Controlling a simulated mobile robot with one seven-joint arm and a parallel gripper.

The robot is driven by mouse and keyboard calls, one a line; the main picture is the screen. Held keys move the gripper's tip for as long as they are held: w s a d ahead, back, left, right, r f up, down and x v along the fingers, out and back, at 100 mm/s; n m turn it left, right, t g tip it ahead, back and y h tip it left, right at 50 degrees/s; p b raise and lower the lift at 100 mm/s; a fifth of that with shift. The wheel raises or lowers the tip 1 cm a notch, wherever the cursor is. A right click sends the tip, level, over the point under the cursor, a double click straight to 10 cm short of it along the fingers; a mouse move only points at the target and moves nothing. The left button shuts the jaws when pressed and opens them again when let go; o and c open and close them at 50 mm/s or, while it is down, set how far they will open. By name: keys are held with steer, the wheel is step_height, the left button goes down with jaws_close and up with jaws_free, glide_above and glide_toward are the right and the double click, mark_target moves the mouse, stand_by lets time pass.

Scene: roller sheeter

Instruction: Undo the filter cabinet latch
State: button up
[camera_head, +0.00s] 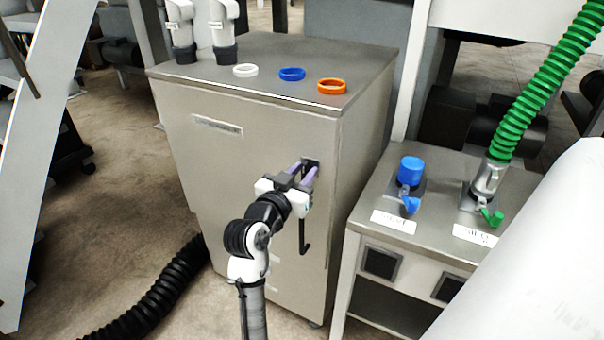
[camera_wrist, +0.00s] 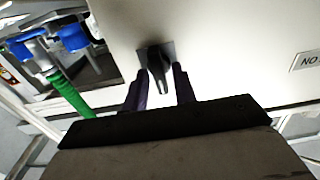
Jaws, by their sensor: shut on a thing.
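The filter cabinet (camera_head: 210,160) is a grey metal box with a label plate on its front, in the middle of the head view. A small dark latch (camera_head: 312,162) sits at the upper right of its front face. In the wrist view the latch (camera_wrist: 153,55) is a dark plate with a tapered lever pointing toward my gripper. My gripper (camera_head: 305,174) has its purple fingers at the latch, one on each side of the lever, and is shut on it. The wrist view shows the fingers (camera_wrist: 160,86) too. The front of the cabinet shows no open gap.
White, blue (camera_head: 292,74) and orange rings lie on the cabinet top, near two white fittings. A dark bent bar (camera_head: 303,236) hangs below my gripper. Right stands a low bench (camera_head: 440,180) with blue and green hose ports. A black hose (camera_head: 165,295) lies on the floor.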

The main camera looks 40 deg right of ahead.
steer(key=shift+f+b, duration=0.1)
steer(key=shift+b, duration=0.2)
steer(key=shift+f+m+b, duration=0.15)
steer(key=shift+m+b, duration=0.75)
steer(key=shift+b, duration=0.2)
steer(key=m+b, duration=0.2)
steer(key=b, duration=0.1)
steer(key=shift+s+m, duration=0.1)
steer(key=shift+m, duration=0.2)
steer(key=shift+s+d+f+m+b, duration=0.1)
steer(key=shift+m+b, duration=3.05)
steer(key=shift+m, duration=0.2)
steer(key=shift+s+d+f+m+b, duration=0.1)
steer(key=shift+m+b, duration=3)
steer(key=shift+m, duration=0.25)
steer(key=shift+r, duration=0.1)
steer(key=o, duration=0.7)
steer(key=shift+c, duration=0.2)
